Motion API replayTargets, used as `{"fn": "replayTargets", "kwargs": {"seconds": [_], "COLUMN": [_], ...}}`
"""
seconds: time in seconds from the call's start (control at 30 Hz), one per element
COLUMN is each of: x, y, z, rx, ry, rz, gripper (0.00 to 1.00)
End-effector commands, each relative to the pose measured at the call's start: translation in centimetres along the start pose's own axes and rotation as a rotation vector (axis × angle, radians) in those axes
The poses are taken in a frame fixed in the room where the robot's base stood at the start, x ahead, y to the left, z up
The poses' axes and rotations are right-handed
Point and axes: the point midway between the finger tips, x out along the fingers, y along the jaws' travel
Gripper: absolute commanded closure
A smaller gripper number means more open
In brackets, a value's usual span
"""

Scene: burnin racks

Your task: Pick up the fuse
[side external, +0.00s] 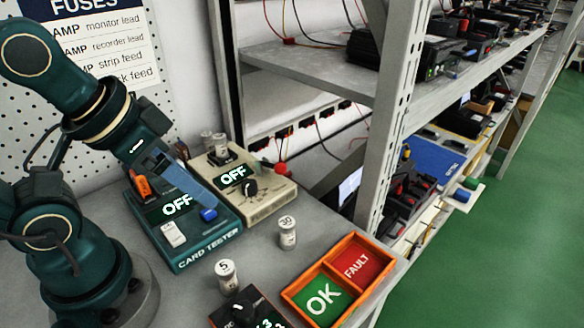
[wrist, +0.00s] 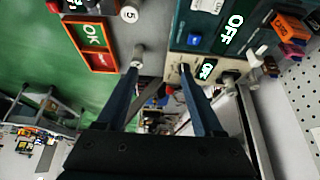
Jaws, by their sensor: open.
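Several small pale cylinders that look like fuses are in view. One marked 5 (side external: 226,273) stands on the grey bench, and shows in the wrist view (wrist: 130,14). One marked 30 (side external: 287,233) stands nearer the cream unit; in the wrist view it (wrist: 138,52) appears just beyond my left fingertip. More cylinders (side external: 219,143) stand at the back of the cream unit (side external: 272,203). The pictures do not show which fuse is meant. My gripper (wrist: 160,67) is open with nothing between its fingers. In the side view it (side external: 203,195) hangs over the teal card tester.
The teal card tester (side external: 208,250) and the cream unit both read OFF. An orange tray (side external: 288,294) with green OK and red FAULT halves is at the bench's front right. A dark meter (side external: 258,303) is beside it. A shelf post (side external: 391,110) rises behind the tray.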

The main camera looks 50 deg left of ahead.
Motion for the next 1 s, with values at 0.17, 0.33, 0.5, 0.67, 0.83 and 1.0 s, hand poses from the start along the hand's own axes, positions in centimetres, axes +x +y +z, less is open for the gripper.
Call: {"fn": "replayTargets", "kwargs": {"seconds": [0.17, 0.33, 0.5, 0.67, 0.83, 1.0], "x": [0.0, 0.0, -1.0, -1.6, -0.7, 1.7], "y": [0.0, 0.0, -0.1, -1.3, -3.9, -7.7], "z": [0.0, 0.0, -1.6, -5.4, -9.6, -12.8], "rx": [0.0, -0.003, -0.047, -0.144, -0.277, -0.419], "ry": [0.0, 0.0, 0.029, 0.022, -0.02, -0.079], "rz": [0.0, 0.0, -0.003, -0.036, -0.088, -0.144], "gripper": [0.33, 0.33, 0.33, 0.33, 0.33, 0.33]}}
